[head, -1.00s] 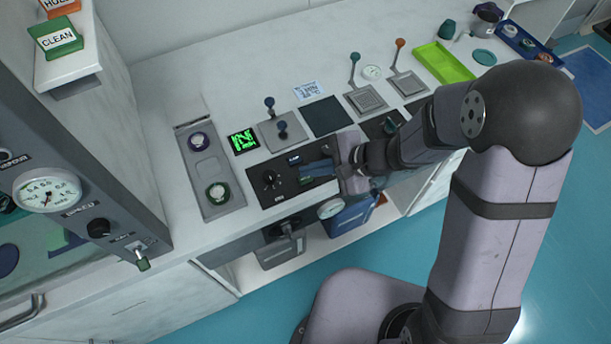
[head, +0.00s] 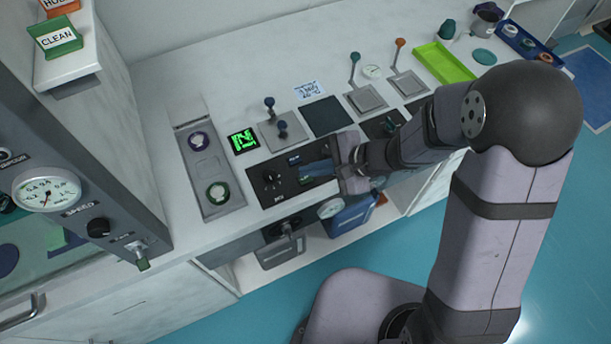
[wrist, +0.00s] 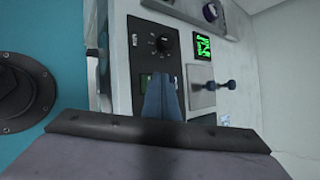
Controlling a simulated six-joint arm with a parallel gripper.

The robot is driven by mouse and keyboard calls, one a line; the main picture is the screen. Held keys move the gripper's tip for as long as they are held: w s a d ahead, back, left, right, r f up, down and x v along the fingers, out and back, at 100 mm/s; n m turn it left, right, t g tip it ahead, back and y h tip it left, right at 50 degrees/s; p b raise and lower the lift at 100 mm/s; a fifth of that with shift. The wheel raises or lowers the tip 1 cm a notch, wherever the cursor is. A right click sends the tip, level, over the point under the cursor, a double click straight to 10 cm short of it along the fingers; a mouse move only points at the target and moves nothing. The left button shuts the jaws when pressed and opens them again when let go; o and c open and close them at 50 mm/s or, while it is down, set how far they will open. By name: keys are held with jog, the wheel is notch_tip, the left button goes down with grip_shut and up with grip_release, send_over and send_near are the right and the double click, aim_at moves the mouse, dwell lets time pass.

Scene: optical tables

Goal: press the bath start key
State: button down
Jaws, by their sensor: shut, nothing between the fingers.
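A black control panel (head: 266,189) with a round knob (head: 271,176) is set in the white bench top. A small green key (wrist: 146,79) shows on this panel in the wrist view, close beside the fingertips. I take it for the bath start key, but its label is too small to read. My gripper (head: 306,173) is shut and empty, with its blue fingers over the right part of the panel. The fingers also show in the wrist view (wrist: 162,82). They hide part of the panel, and I cannot tell whether the tips touch it.
A green-lit display (head: 243,141) and a grey plate with two dark blue levers (head: 283,133) stand behind the panel. A grey tray with round items (head: 208,165) lies to the left. Levers and a lime tray (head: 444,62) are farther right.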

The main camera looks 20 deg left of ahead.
aim_at(310, 180)
jog(key=shift+f+b, duration=0.8)
jog(key=shift+b, duration=0.25)
dwell(0.8)
jog(key=shift+r, duration=0.15)
jog(key=shift+r+p, duration=0.6)
jog(key=shift+r, duration=0.1)
jog(key=shift+r+p, duration=1.9)
jog(key=shift+r, duration=0.65)
jog(key=shift+f, duration=0.1)
